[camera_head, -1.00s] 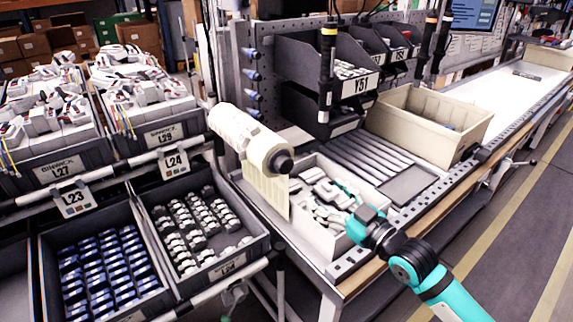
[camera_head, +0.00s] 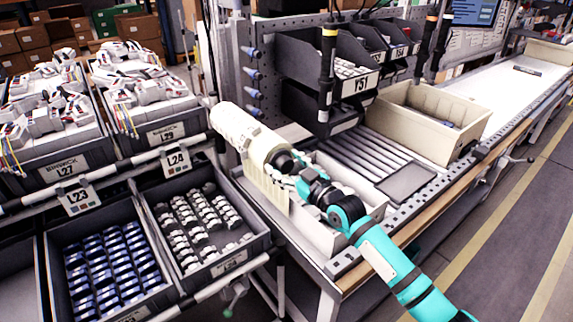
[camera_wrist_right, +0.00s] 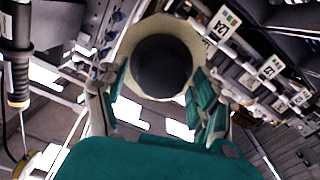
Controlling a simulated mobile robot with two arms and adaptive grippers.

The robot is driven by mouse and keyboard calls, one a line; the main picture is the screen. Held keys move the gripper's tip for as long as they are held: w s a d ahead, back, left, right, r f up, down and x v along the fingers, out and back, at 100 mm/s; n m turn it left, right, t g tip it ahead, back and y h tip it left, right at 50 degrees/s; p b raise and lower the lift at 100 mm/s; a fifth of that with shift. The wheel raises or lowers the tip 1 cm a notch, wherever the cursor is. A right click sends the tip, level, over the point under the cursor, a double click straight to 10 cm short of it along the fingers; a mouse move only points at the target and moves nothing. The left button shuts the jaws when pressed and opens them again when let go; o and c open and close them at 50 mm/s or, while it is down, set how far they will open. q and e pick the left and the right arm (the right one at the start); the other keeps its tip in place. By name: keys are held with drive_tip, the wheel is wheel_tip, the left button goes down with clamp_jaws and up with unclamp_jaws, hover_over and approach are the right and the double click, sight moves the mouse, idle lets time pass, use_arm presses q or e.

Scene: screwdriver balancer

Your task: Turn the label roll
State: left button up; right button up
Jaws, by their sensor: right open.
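The label roll (camera_head: 243,133) is a cream cylinder mounted at the left end of the workbench, with a strip of labels (camera_head: 262,188) hanging from it. Its dark round end knob (camera_head: 285,160) faces my right gripper (camera_head: 288,175). In the right wrist view, the roll's cream rim (camera_wrist_right: 188,35) and dark centre (camera_wrist_right: 162,68) lie straight ahead. The open fingers of my right gripper (camera_wrist_right: 155,98) stand on either side of the roll's end. I cannot tell whether they touch it. My left gripper is not in view.
A light bin with white parts (camera_head: 350,205) sits under my right arm. A beige crate (camera_head: 425,120) and metal rollers (camera_head: 378,145) lie to the right. Dark bins of parts (camera_head: 205,225) fill the left.

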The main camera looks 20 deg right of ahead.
drive_tip(key=c, duration=1.2)
drive_tip(key=shift+m, duration=0.6)
drive_tip(key=shift+d+m+p, duration=0.1)
drive_tip(key=shift+m+p, duration=0.2)
drive_tip(key=shift+m, duration=3.5)
drive_tip(key=shift+w+d+f+m+p, duration=0.1)
drive_tip(key=shift+m+p, duration=0.1)
drive_tip(key=shift+m, duration=0.9)
drive_tip(key=shift+d+m+p, duration=0.1)
drive_tip(key=shift+m+p, duration=0.1)
drive_tip(key=shift+m, duration=0.9)
drive_tip(key=shift+f+m, duration=0.1)
drive_tip(key=shift+m, duration=1.6)
drive_tip(key=shift+m+p, duration=0.3)
drive_tip(key=shift+m, duration=0.2)
